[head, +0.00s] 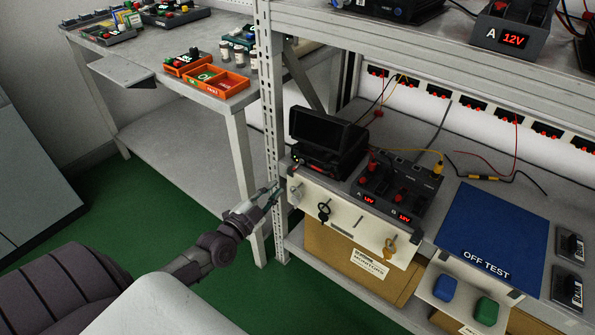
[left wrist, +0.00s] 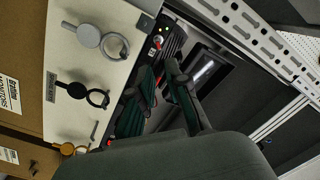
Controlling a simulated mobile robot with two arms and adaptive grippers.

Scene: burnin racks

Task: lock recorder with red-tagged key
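The recorder (head: 327,140) is a black box with a tilted screen on the rack shelf; its front corner also shows in the left wrist view (left wrist: 174,40), with a small silver knob and a red spot. A white board below holds a grey key (head: 296,193), a black key (head: 323,211) and a yellow key (head: 390,245); one hook between the black and yellow keys is bare. My left gripper (head: 270,194) is beside the rack post, left of the grey key, fingers apart, apparently empty. My right gripper is out of view.
A dual 12V supply (head: 398,190) with wires stands right of the recorder. A blue OFF TEST mat (head: 490,235) lies further right. The perforated rack post (head: 271,110) stands close to my left gripper. A side table (head: 140,70) holds orange trays.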

